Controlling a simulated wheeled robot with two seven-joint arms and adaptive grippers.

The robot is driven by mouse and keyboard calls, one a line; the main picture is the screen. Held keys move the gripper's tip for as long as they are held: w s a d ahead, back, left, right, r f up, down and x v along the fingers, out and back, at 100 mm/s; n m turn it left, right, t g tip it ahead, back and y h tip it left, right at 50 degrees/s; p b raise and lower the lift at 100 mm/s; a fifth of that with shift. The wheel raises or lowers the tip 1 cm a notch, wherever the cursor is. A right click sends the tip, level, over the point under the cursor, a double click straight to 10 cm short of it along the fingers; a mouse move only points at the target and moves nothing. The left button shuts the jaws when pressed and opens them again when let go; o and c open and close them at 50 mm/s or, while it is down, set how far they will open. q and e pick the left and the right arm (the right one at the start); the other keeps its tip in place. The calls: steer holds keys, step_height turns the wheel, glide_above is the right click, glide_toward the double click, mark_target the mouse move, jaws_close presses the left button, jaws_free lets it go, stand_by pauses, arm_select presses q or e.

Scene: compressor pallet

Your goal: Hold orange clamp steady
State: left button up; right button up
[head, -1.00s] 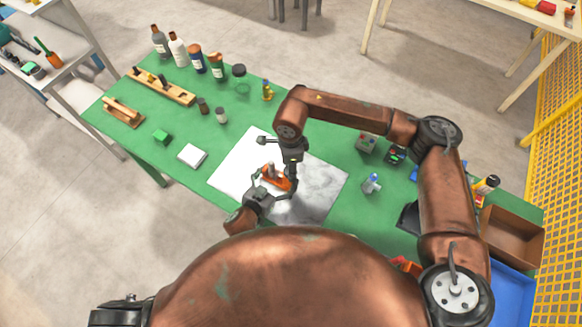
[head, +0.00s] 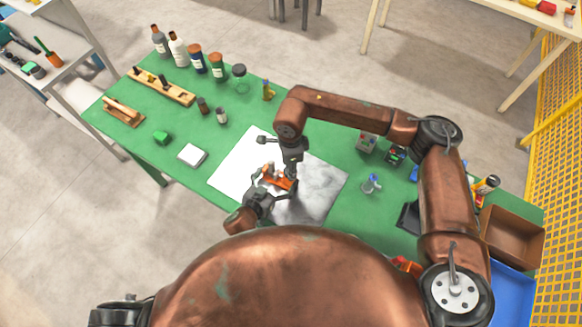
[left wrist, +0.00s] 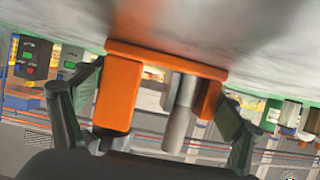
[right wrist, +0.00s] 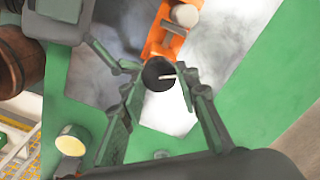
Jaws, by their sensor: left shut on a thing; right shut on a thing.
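The orange clamp (head: 279,178) stands on the white and grey plate (head: 325,186) at the table's front. My left gripper (head: 270,187) is shut on it from the front. In the left wrist view the clamp's orange body (left wrist: 120,88) and a grey cylinder (left wrist: 180,112) sit between the fingers. My right gripper (right wrist: 160,98) reaches the clamp from above. In the right wrist view its fingers are on either side of a dark round knob (right wrist: 157,70) with a pale pin, beside the clamp's orange body (right wrist: 167,32). The contact of the right fingertips is partly hidden.
Bottles (head: 197,60) and a wooden rack (head: 165,88) stand at the back left of the green table. A green block (head: 161,138) and a white square (head: 192,155) lie left of the plate. A small bottle (head: 371,184) and a brown bin (head: 513,236) are on the right.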

stand_by(0.9)
steer(key=o, duration=1.2)
steer(key=shift+c, duration=0.2)
steer(key=shift+r, duration=0.1)
step_height(320, 180, up, 12)
